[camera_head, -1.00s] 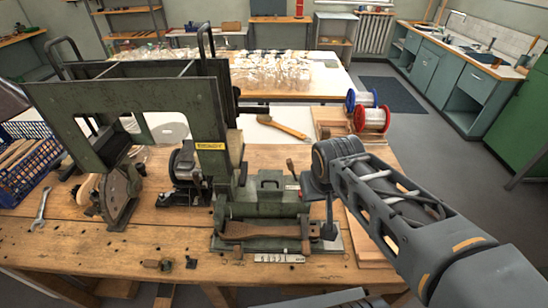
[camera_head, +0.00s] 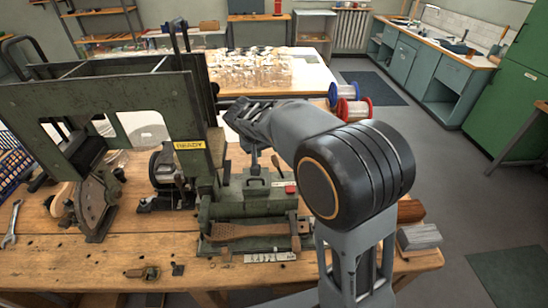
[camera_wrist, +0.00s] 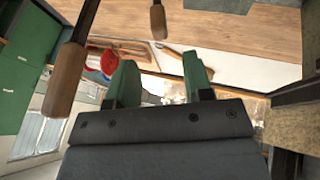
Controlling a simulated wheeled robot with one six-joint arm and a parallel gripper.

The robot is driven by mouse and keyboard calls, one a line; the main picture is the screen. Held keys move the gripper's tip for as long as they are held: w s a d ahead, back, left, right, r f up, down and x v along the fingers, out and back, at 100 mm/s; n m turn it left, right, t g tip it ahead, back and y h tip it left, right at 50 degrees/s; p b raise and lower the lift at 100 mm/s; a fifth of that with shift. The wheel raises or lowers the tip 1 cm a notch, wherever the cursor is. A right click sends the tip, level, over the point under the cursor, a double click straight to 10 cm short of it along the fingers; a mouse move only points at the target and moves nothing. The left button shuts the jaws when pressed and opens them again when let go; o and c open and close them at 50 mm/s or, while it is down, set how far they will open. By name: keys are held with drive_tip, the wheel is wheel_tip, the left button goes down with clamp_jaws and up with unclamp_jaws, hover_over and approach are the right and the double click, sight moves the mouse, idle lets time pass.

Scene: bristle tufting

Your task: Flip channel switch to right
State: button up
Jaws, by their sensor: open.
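The green tufting machine (camera_head: 248,203) stands on the wooden bench, with a small red part on its right side (camera_head: 290,187). A dark lever with a wooden knob (camera_head: 275,160) rises behind it. I cannot tell for certain which part is the channel switch or which way it is set. My gripper (camera_wrist: 160,88) is open and empty in the wrist view, its two green fingers apart. A wooden-handled lever (camera_wrist: 66,80) hangs left of the fingers, and another handle (camera_wrist: 158,22) shows beyond them; neither is between the fingers.
A large green frame with a yellow READY sign (camera_head: 189,145) stands left of the machine. A red spool (camera_head: 354,109) and a blue spool (camera_head: 343,92) stand behind my arm. A wrench (camera_head: 12,224) lies at the bench's left.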

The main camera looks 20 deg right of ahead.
sight(273, 157)
drive_tip(key=x, duration=0.8)
clamp_jaws()
idle(0.4)
drive_tip(key=shift+r+p, duration=0.1)
drive_tip(key=shift+p, duration=0.2)
